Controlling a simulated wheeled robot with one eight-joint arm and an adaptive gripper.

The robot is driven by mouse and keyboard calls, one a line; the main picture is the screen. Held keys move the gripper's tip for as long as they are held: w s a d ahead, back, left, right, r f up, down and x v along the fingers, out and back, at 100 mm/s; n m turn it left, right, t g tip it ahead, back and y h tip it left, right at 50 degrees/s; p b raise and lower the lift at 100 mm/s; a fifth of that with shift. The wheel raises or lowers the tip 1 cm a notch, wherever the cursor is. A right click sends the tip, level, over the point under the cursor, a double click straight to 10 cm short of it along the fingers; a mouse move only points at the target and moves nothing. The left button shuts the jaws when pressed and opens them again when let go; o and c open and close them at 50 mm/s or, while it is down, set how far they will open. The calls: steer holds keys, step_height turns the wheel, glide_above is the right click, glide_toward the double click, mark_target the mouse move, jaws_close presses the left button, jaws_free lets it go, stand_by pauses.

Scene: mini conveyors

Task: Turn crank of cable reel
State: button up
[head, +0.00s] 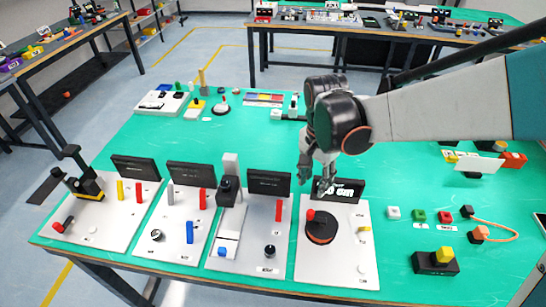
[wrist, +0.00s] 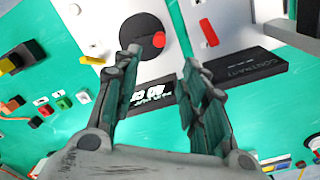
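The cable reel (head: 321,230) is a black disc with an orange-red edge, lying on a white board (head: 336,267) at the front of the green table. Its red crank knob (head: 311,215) stands up at the disc's upper left. In the wrist view, the black reel (wrist: 138,30) is near the top, with the red knob (wrist: 159,40) at its right edge. My gripper (head: 315,185) is above and behind the reel, by the black sign. In the wrist view its fingers (wrist: 160,60) are apart with nothing between them, and they do not touch the knob.
A black sign (head: 347,190) stands at the board's back edge, close to my fingers. Boards with levers and knobs, including a neighbouring board (head: 258,258), stand left. Small coloured blocks and a yellow-topped black box (head: 436,262) are right. The table middle (head: 220,140) is mostly clear.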

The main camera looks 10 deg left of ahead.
mark_target(311, 211)
steer(key=f+b, duration=0.1)
steer(key=f, duration=0.3)
steer(key=f+b, duration=0.2)
steer(key=f, duration=0.3)
steer(key=f+b, duration=0.1)
steer(key=f, duration=0.3)
steer(key=shift+s+d+f+b, duration=0.1)
steer(key=shift+s+f+b, duration=0.05)
steer(key=shift+s+b, duration=0.2)
jaws_close()
